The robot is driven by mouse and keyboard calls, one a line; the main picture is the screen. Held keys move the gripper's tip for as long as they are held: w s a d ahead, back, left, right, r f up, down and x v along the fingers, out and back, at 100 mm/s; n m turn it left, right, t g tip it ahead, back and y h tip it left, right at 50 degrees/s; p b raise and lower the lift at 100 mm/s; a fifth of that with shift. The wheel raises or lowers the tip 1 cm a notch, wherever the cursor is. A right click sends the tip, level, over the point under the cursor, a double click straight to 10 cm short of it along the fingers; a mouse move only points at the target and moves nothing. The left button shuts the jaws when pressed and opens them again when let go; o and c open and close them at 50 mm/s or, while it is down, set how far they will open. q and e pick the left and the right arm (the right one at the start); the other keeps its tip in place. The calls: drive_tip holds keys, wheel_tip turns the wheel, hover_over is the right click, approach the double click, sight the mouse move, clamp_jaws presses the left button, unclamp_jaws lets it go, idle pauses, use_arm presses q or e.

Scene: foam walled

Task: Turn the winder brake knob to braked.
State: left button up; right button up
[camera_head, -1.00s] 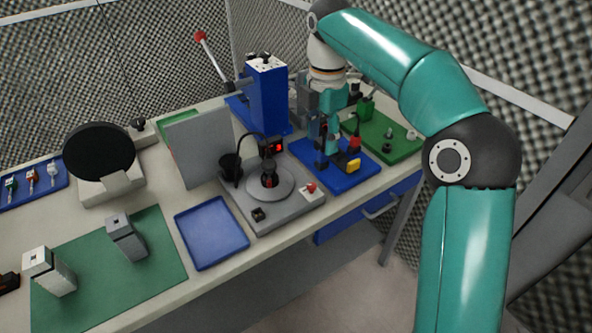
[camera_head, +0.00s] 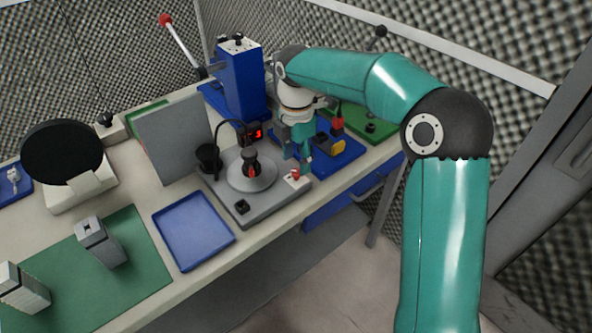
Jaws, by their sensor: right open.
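The winder (camera_head: 220,190) is a grey base with a round turntable, a dark spindle and a red-lit display, at the middle of the bench. A small red knob (camera_head: 296,173) on a white block sits at its right corner; it looks like the brake knob, but its setting is too small to read. A black knob (camera_head: 241,206) is at the front corner. My right gripper (camera_head: 304,163) points down, open, just behind and right of the red knob. Its fingers are small and partly overlapped by the arm, and I cannot tell whether they touch the knob. My left gripper is out of view.
A blue tray (camera_head: 193,231) lies left of the winder. A blue press (camera_head: 240,85) with a red-tipped lever stands behind it. A blue plate (camera_head: 345,158) with parts is at the right. A grey panel (camera_head: 172,142) stands behind left. The green mat (camera_head: 133,260) holds two grey blocks.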

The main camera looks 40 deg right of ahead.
sight(296, 171)
drive_tip(key=shift+f, duration=1.8)
clamp_jaws()
